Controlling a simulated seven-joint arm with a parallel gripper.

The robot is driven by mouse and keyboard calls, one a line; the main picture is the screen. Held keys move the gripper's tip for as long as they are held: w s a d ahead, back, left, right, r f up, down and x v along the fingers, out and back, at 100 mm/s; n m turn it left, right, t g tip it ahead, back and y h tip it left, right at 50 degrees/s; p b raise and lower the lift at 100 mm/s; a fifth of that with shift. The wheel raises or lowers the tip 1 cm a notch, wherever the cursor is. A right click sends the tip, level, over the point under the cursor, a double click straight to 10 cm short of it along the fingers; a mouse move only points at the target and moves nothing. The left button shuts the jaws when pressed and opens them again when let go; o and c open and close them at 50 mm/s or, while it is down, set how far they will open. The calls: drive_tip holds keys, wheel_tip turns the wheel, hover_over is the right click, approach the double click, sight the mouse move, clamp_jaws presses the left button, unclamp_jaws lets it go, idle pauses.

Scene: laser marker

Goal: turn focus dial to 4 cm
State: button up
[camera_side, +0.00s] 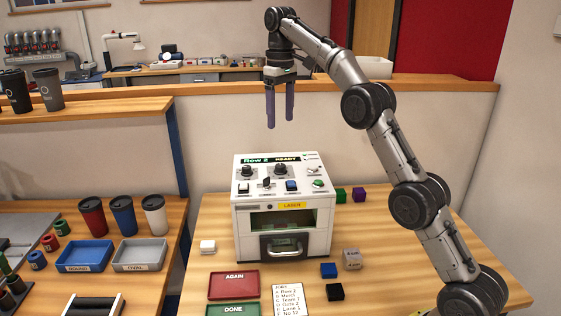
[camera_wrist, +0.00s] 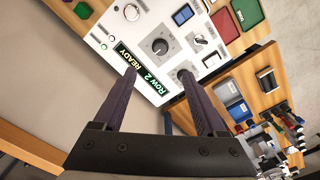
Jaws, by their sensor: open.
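The white laser marker (camera_side: 243,222) stands on the wooden table with its front window and handle facing the side camera. Its sloped top carries a display (camera_side: 270,159) reading "Row 2 READY". Two black dials, a left dial (camera_side: 247,172) and a middle dial (camera_side: 281,170), sit below the display. The wrist view shows a large dial (camera_wrist: 160,46) and another dial (camera_wrist: 183,76) partly beside my right finger. Dial labels and settings are too small to read, so I cannot tell which is focus. My gripper (camera_side: 280,124) hangs above the machine, open and empty, fingers pointing down.
A red AGAIN tray (camera_side: 234,284) and green DONE tray (camera_side: 233,310) lie in front. Small blocks surround the machine, including a white one (camera_side: 207,247) and a blue one (camera_side: 328,270). Switches and a green button (camera_side: 318,183) share the panel. Air above it is clear.

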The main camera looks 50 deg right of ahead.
sight(281, 165)
wheel_tip(281, 165, down, 13)
drive_tip(key=shift+f, duration=0.2)
idle(0.6)
clamp_jaws()
idle(0.3)
